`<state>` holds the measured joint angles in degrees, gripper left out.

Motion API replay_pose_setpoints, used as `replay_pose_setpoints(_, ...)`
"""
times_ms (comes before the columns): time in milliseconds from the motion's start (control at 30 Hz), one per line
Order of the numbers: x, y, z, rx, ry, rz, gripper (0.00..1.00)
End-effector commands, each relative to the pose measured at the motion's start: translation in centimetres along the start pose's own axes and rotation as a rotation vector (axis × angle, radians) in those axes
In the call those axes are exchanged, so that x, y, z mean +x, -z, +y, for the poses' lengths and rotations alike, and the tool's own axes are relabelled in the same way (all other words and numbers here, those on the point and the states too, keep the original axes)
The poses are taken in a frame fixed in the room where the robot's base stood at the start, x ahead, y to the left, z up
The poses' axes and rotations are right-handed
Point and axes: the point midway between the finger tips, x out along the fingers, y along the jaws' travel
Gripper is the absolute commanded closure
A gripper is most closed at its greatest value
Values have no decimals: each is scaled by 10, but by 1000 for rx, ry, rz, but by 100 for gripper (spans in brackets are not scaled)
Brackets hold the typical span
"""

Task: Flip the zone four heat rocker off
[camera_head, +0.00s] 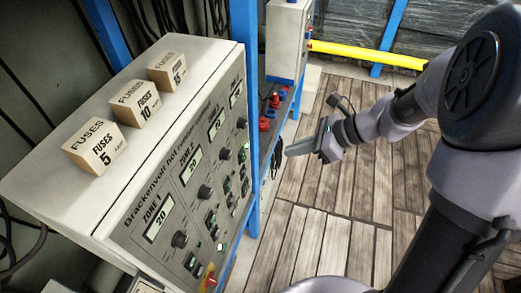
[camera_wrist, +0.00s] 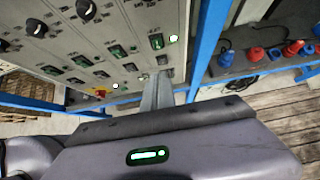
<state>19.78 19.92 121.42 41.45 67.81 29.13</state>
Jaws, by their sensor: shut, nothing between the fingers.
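The grey control panel (camera_head: 150,205) has displays and knobs in a row, with "ZONE 1" nearest; the far zone's label is too small to read. In the wrist view, the rightmost column of the panel has a dark green upper rocker (camera_wrist: 156,41) beside a lit lamp (camera_wrist: 173,39); by its place it looks like zone four's. A second rocker (camera_wrist: 162,60) sits below it. My gripper (camera_head: 291,151) is shut and empty, right of the panel and pointing toward it. In the wrist view its fingers (camera_wrist: 159,78) overlap the panel's lower right; contact cannot be told.
Fuse boxes (camera_head: 95,145) stand on the cabinet top. A blue post (camera_head: 252,130) rises at the panel's far edge. Red and blue connectors (camera_wrist: 275,53) lie on a shelf beyond it. A red-and-yellow switch (camera_wrist: 101,91) sits low on the panel. The wooden floor (camera_head: 325,225) is clear.

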Motion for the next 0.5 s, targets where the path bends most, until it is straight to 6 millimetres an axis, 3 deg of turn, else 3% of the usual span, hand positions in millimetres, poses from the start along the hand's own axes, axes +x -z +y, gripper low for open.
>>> replay_pose_setpoints(500,104,3,2,-3,-4,1,100)
